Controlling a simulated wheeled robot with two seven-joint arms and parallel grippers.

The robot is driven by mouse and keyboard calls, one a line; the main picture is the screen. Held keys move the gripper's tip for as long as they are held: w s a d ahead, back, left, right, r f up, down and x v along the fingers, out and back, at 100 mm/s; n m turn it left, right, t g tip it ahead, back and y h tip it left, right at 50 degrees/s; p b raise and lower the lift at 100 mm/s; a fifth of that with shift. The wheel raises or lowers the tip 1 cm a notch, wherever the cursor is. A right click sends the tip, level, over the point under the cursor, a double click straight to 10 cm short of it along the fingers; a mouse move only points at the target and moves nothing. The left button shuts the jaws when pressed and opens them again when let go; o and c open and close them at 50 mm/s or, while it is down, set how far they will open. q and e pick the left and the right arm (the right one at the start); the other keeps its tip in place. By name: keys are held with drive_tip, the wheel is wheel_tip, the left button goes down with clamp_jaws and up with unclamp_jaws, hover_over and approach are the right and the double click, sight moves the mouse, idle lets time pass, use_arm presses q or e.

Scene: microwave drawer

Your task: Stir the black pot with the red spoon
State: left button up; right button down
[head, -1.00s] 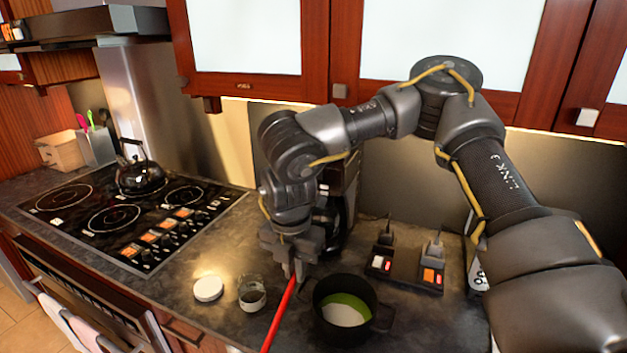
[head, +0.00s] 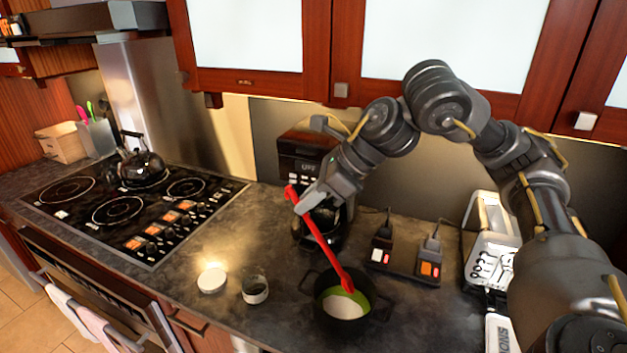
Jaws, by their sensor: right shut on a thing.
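The black pot (head: 330,321) stands on the dark counter at the lower middle of the head view, with green and white contents inside. The red spoon (head: 321,240) slants down from upper left to lower right. Its lower end shows over the green contents in the pot; whether it touches them I cannot tell. My right gripper (head: 303,203) is shut on the spoon near its upper end, above and left of the pot. My left gripper is not in view.
A glass jar (head: 255,290) and a white lid (head: 211,280) lie left of the pot. A coffee machine (head: 303,160) stands behind the gripper. The stove (head: 130,212) with a kettle (head: 142,168) is left.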

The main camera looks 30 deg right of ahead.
sight(321, 233)
drive_tip(key=r+n+y, duration=0.1)
drive_tip(key=d+r+n+g+y, duration=0.1)
drive_tip(key=r+n, duration=0.1)
drive_tip(key=shift+s+y, duration=0.2)
drive_tip(key=shift+y, duration=0.1)
drive_tip(key=shift+a, duration=0.1)
drive_tip(key=shift+a+f, duration=0.15)
drive_tip(key=shift+f+b+x, duration=0.25)
drive_tip(key=shift+b+x, duration=0.65)
drive_tip(key=shift+x, duration=1)
wheel_tip(321, 233, down, 3)
drive_tip(key=shift+f+b, duration=0.1)
drive_tip(key=shift+b, duration=1.15)
drive_tip(key=d+f+b, duration=0.1)
drive_tip(key=f+b, duration=0.1)
drive_tip(key=d+f+b, duration=0.1)
drive_tip(key=f+b, duration=0.1)
drive_tip(key=s+d+f+b, duration=0.1)
drive_tip(key=f+b, duration=0.1)
drive_tip(key=shift+s+f, duration=0.1)
drive_tip(key=shift+f, duration=0.1)
drive_tip(key=shift+s, duration=0.1)
